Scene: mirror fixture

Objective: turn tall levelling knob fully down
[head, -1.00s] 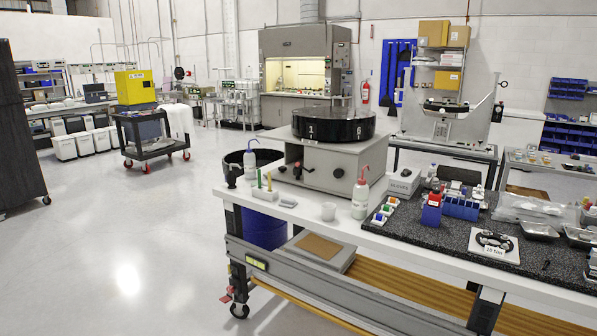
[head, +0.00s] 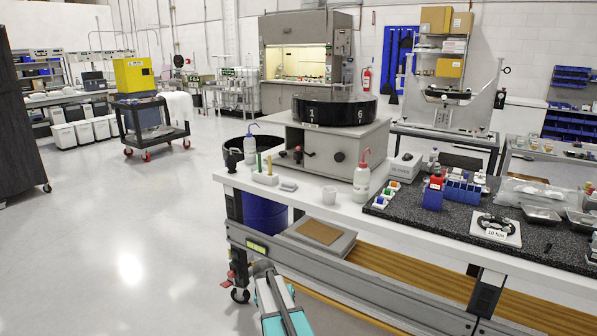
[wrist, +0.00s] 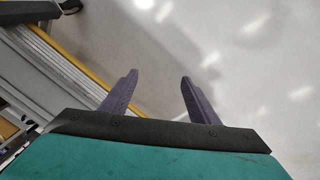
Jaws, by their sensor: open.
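The grey mirror fixture (head: 451,117) stands on a far table at the back right in the head view, with a dark part slung between its uprights. A small dark knob (head: 506,70) shows at its upper right. I cannot tell which part is the tall levelling knob or how far down it is. My gripper (wrist: 159,78) is open and empty in the wrist view, its two purple fingers apart over the pale floor. In the head view only my teal arm shows at the bottom, well short of the fixture.
A white-topped workbench (head: 325,210) crosses between me and the fixture. It carries a grey box (head: 373,148) with a black carousel (head: 335,110), bottles and a dark speckled mat (head: 455,228). A black cart (head: 152,130) stands far left. The floor at left is clear.

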